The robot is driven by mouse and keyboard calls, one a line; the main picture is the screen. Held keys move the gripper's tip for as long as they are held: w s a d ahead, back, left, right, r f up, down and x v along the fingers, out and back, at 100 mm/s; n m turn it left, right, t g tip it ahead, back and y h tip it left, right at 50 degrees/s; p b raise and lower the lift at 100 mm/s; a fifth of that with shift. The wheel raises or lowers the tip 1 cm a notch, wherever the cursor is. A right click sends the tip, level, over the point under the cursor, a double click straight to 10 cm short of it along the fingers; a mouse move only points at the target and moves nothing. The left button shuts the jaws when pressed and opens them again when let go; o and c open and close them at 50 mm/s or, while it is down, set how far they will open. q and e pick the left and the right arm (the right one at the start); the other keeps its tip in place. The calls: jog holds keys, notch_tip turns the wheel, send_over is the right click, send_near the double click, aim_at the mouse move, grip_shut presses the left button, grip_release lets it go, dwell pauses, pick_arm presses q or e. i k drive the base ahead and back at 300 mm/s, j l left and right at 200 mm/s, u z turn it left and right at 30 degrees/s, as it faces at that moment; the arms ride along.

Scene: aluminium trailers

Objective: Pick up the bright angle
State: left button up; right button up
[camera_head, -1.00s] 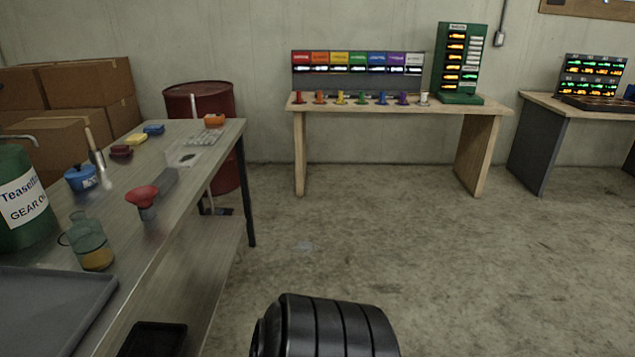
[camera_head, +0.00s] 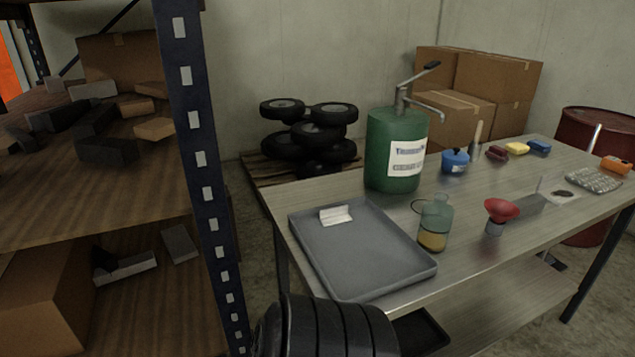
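A small bright, silvery-white metal piece (camera_head: 336,215) lies in the far left part of a grey tray (camera_head: 365,265) on the metal workbench. It looks like a short angle, but it is too small to be certain. Several dark and grey angle-like pieces (camera_head: 92,90) lie in a jumble on the wooden shelf at the left, and a lighter grey piece (camera_head: 179,244) is on the lower shelf. Neither of my grippers is in view.
A dark blue rack post (camera_head: 196,150) stands between shelf and workbench. On the bench (camera_head: 505,260) are a green pump drum (camera_head: 385,150), a glass jug (camera_head: 434,225) and a red funnel (camera_head: 501,212). Stacked tyres (camera_head: 310,135) sit on a pallet behind.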

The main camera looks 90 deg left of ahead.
aim_at(336, 216)
jog(key=k+j+u, duration=0.1)
jog(key=u, duration=2.45)
jog(key=l+u, duration=0.25)
jog(key=u, duration=0.15)
jog(key=l+u, duration=0.35)
jog(key=i+j, duration=0.05)
